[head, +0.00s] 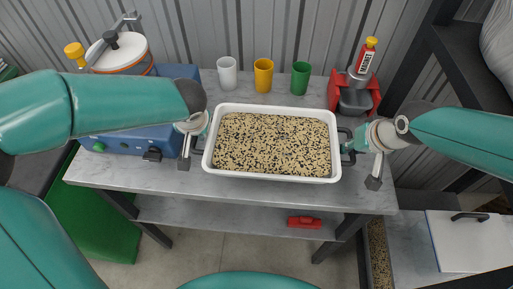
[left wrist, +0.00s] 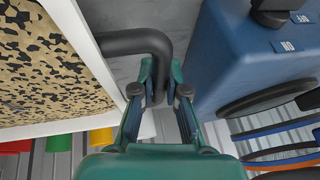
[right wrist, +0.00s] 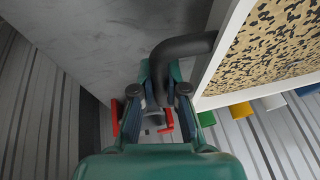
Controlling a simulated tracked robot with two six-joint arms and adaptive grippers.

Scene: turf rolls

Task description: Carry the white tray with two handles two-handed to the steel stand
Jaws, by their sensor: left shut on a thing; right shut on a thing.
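The white tray (head: 272,178) is at the middle of the bench in the head view, filled with a tan and black speckled material (head: 272,142). It looks level; I cannot tell whether it touches the bench top. My left gripper (head: 205,137) is shut on the dark handle at its left end; the left wrist view shows this handle (left wrist: 135,40) between the fingers (left wrist: 160,92). My right gripper (head: 355,140) is shut on the right handle, which shows in the right wrist view (right wrist: 185,46) between the fingers (right wrist: 160,88). I cannot identify the steel stand with certainty.
On the grey bench (head: 250,192), a blue machine (head: 135,138) stands left. White (head: 227,74), yellow (head: 263,75) and green (head: 300,78) cups stand behind the tray. A red holder (head: 352,98) is back right. A lower surface at bottom right bears a white panel (head: 465,240).

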